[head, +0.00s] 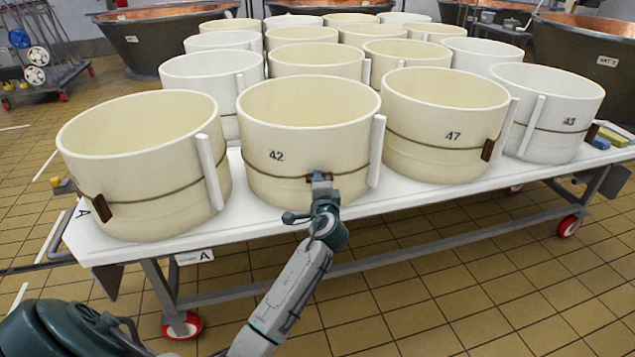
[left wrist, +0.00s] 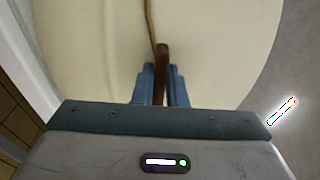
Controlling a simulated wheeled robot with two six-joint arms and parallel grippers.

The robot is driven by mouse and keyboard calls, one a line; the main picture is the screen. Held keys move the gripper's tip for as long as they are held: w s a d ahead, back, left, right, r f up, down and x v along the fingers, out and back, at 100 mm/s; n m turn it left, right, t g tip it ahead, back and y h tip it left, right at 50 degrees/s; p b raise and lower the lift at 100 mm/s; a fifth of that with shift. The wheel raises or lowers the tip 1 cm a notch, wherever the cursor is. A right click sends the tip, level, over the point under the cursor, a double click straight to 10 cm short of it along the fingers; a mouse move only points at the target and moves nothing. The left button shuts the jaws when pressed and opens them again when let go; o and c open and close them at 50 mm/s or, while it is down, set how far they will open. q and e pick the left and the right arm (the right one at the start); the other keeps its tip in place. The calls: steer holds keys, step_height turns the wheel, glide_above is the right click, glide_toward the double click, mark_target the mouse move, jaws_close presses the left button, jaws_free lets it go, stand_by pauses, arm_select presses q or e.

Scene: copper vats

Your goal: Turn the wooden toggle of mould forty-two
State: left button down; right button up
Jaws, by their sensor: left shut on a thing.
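Mould forty-two (head: 300,140) is a cream, open-topped round mould in the front row, with a dark cord around it and the number 42 on its wall. My left gripper (head: 320,178) is at its front, at cord height. In the left wrist view the gripper (left wrist: 162,88) is shut on the brown wooden toggle (left wrist: 162,62), which stands between the two blue fingers. The cord (left wrist: 149,18) runs up from the toggle along the cream wall. In the head view the toggle is mostly hidden by the gripper. My right gripper is not in view.
The moulds stand on a white wheeled table (head: 400,195). Beside forty-two are a cream mould (head: 145,165) at left and mould 47 (head: 440,125) at right, each with a toggle. White upright strips stand between them. Copper vats (head: 160,40) are behind. Tiled floor in front is clear.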

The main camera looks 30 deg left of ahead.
arm_select(q)
steer(key=c, duration=1.5)
jaws_free()
steer(key=shift+o, duration=0.2)
